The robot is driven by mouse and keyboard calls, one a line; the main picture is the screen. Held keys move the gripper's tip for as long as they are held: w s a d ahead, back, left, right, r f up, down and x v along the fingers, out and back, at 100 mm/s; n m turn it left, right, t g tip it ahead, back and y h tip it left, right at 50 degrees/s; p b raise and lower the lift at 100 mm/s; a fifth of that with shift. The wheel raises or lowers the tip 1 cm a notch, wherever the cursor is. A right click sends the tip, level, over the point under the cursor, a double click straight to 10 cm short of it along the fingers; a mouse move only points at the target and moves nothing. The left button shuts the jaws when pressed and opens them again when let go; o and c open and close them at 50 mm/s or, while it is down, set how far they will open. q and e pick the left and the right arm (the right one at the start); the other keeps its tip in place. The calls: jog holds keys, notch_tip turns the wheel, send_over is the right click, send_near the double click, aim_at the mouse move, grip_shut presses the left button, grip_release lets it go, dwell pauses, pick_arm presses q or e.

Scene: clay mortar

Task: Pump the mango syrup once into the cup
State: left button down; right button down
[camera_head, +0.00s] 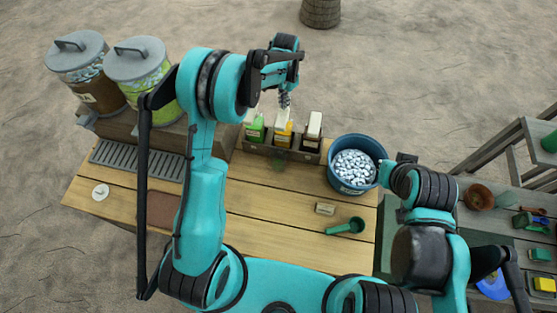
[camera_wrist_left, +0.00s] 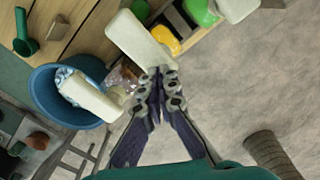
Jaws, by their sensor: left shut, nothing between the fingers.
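My left gripper (camera_head: 285,102) is shut and empty, pointing down just above the yellow bottle. In the left wrist view its fingertips (camera_wrist_left: 160,72) are close to the white pump head; I cannot tell if they touch. My right gripper's fingers are not visible.
A green syrup bottle (camera_head: 255,130) and a brown one (camera_head: 312,130) flank the yellow one. A blue bucket (camera_head: 335,172) of ice stands to the right. A green scoop (camera_head: 346,226) and small block (camera_head: 325,208) lie in front. Lidded jars (camera_head: 140,70) stand left.

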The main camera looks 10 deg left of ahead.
pick_arm(q)
jog(key=shift+f+b, duration=1.4)
jog(key=shift+f, duration=0.35)
jog(key=shift+r, duration=0.15)
jog(key=shift+r+p, duration=0.85)
jog(key=shift+r, duration=0.9)
notch_tip(320, 180, up, 6)
jog(key=p, duration=0.2)
jog(key=shift+p, duration=0.4)
